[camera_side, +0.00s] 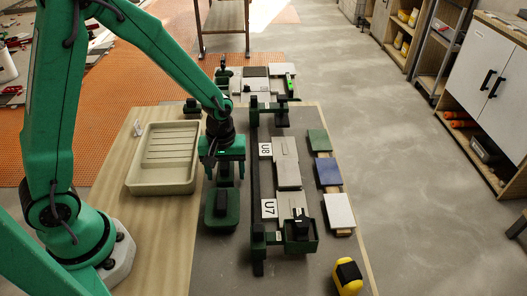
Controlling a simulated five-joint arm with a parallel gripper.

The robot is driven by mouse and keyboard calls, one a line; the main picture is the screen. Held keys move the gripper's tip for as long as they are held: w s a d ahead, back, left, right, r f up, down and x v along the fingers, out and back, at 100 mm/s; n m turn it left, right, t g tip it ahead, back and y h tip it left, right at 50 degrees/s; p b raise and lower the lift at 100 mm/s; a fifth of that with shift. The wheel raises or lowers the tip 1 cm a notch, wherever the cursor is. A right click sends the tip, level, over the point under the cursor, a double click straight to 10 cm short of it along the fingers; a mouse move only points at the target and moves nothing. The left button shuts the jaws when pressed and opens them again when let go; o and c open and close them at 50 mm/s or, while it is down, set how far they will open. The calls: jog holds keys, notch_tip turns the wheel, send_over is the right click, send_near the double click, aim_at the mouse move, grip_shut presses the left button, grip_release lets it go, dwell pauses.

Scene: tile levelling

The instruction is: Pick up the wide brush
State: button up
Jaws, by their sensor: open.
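My gripper (223,172) points down over the grey work mat, between the beige tray and the long dark rail. Its jaws are open. A green block with a dark upright handle (221,212) stands on the mat just in front of my gripper, toward the camera. Another dark and green piece shows directly under the jaws, partly hidden by them. A smaller dark green tool (192,107) stands behind the tray. I cannot tell for sure which of these is the wide brush, as bristles are not visible.
The beige ribbed tray (131,187) lies at left. The dark rail (255,190) stands right of my gripper, beside grey tiles (287,165) and labels U8 and U7. Green, blue and white tiles (339,210) line the right edge. A yellow-black object (347,278) lies at the front.

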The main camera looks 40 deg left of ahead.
aim_at(224, 164)
jog(key=shift+f, duration=0.45)
jog(key=c, duration=1.3)
jog(key=shift+r, duration=0.15)
jog(key=shift+r, duration=4.9)
